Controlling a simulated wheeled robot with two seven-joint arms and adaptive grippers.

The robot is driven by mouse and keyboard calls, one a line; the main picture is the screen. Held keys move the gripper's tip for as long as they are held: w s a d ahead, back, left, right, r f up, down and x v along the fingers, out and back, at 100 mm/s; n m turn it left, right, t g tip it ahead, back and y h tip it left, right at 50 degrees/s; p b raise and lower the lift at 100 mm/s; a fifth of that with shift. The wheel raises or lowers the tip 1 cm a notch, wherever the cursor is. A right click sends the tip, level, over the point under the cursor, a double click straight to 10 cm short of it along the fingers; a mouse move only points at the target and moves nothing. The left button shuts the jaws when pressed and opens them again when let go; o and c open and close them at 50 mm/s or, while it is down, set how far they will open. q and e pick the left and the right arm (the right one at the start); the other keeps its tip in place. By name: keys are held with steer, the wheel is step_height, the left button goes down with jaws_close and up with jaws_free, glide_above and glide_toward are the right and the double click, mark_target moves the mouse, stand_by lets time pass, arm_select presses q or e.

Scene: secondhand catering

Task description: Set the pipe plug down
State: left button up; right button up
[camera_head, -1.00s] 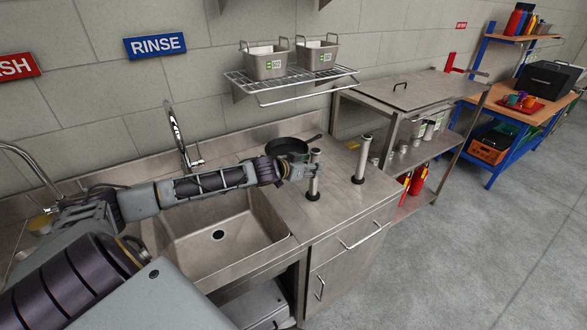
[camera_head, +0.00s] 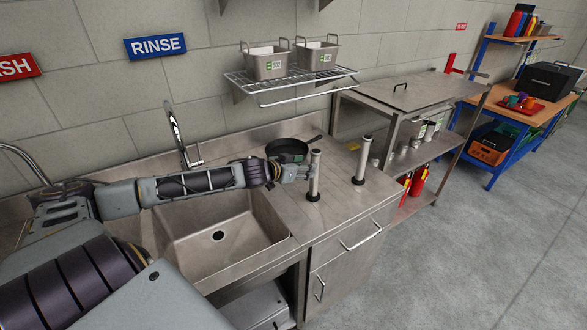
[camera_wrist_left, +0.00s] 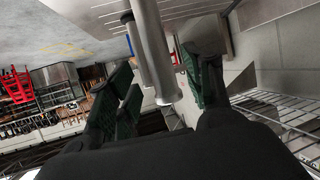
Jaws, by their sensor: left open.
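Two steel pipe plugs with dark bases stand upright on the drainboard right of the sink. The nearer pipe plug (camera_head: 314,181) is beside my left gripper (camera_head: 305,173), and its base appears to rest on the steel top. The other pipe plug (camera_head: 361,162) stands apart to the right. In the left wrist view my left gripper (camera_wrist_left: 160,90) is open, with a steel pipe (camera_wrist_left: 150,55) showing between its green-padded fingers. I cannot tell whether a finger touches it. My right gripper is not in view.
A black pan (camera_head: 287,149) sits behind the gripper on the drainboard (camera_head: 335,215). The sink basin (camera_head: 200,245) lies under my left forearm. A wire shelf (camera_head: 290,86) with two steel bins is on the wall above. A steel table (camera_head: 410,91) stands to the right.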

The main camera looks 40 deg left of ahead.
arm_select(q)
steer(key=shift+v, duration=1.2)
steer(key=shift+s+r+p, duration=0.15)
steer(key=shift+s+p, duration=0.15)
steer(key=shift+p, duration=0.1)
steer(key=shift+s+r, duration=0.1)
steer(key=shift+s, duration=0.2)
steer(key=shift+s+a+r+p, duration=0.15)
steer(key=shift+s+r+p, duration=0.15)
steer(key=shift+s+p, duration=0.3)
steer(key=shift+s, duration=0.1)
